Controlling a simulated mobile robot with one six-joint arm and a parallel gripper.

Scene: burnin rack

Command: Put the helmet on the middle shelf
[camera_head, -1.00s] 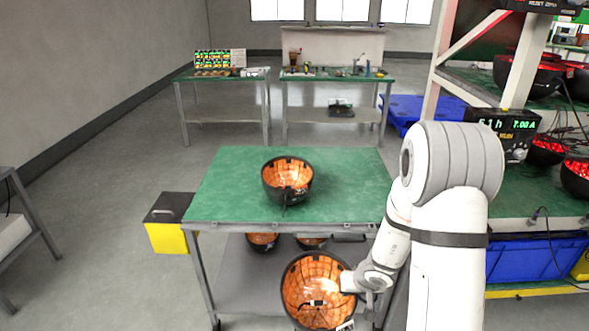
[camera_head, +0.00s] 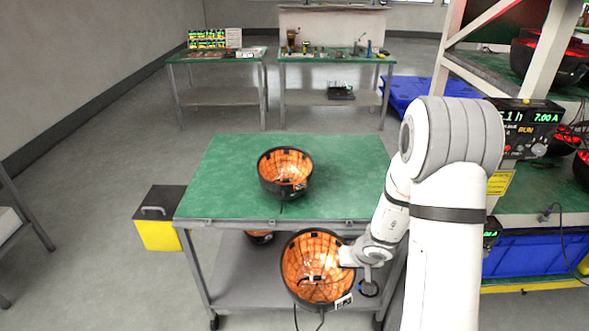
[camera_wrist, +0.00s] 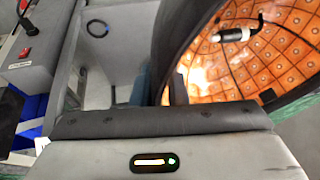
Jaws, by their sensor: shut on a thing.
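A black helmet with an orange, dotted lining (camera_head: 314,262) hangs from my gripper (camera_head: 352,258) in front of the green-topped cart, its open side toward the head camera. My gripper is shut on its right rim; in the wrist view the helmet (camera_wrist: 255,55) fills the upper right. A cable dangles below it. A second such helmet (camera_head: 285,170) sits on the cart's green top. The rack with shelves (camera_head: 540,200) stands at the right; its middle shelf, seen partly behind my arm, bears a display unit and red-lit helmets.
The green cart (camera_head: 225,190) has a lower shelf with another helmet (camera_head: 259,237) on it. A yellow bin with a black lid (camera_head: 158,232) stands left of the cart. Blue crates (camera_head: 535,258) sit low in the rack. Two benches stand at the back.

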